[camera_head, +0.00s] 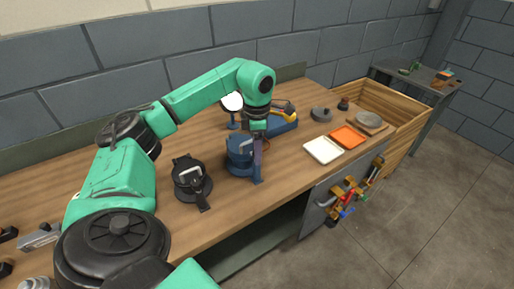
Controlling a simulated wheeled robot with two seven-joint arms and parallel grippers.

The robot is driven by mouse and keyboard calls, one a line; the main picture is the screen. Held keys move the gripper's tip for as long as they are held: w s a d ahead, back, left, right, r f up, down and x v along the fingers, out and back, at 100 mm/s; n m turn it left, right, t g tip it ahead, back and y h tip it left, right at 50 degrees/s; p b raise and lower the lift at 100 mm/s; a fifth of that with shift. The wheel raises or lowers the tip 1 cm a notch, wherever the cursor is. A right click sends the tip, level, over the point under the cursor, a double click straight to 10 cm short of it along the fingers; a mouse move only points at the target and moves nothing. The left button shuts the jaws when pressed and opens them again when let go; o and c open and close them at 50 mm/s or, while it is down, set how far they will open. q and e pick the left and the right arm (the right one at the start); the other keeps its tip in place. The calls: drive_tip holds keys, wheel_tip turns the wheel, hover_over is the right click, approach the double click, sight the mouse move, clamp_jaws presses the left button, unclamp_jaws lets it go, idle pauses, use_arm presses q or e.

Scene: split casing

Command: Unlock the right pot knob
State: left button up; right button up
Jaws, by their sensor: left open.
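Two round pots stand on the wooden workbench. The black pot (188,178) is on the left, with a light-coloured part on top and a dark handle toward the front edge. The blue pot (238,158) is on the right, with a blue handle pointing to the front. My left gripper (258,148) points down at the right side of the blue pot, just above its handle. It is open. The gripper covers part of the blue pot, and I cannot make out its knob or whether the fingers touch it. My right gripper is not in view.
Behind the blue pot are a blue bin (284,127) with tools and a round white-faced item (232,101) on a stand. A white tray (323,151) and an orange tray (347,137) lie to the right. A wooden crate (405,113) stands beyond. Tools hang at the bench front.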

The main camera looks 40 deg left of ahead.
use_arm(q)
drive_tip(key=shift+w, duration=0.1)
drive_tip(key=c, duration=0.3)
clamp_jaws()
drive_tip(key=shift+n, duration=0.4)
drive_tip(key=n+p, duration=0.1)
drive_tip(key=n, duration=0.2)
drive_tip(key=shift+n, duration=0.3)
drive_tip(key=n+p, duration=0.1)
drive_tip(key=n, duration=0.3)
drive_tip(key=shift+r+n, duration=0.1)
drive_tip(key=shift+n, duration=0.2)
drive_tip(key=n+p, duration=0.1)
drive_tip(key=n, duration=0.3)
drive_tip(key=shift+w+a+n, duration=0.1)
drive_tip(key=shift+n, duration=2.4)
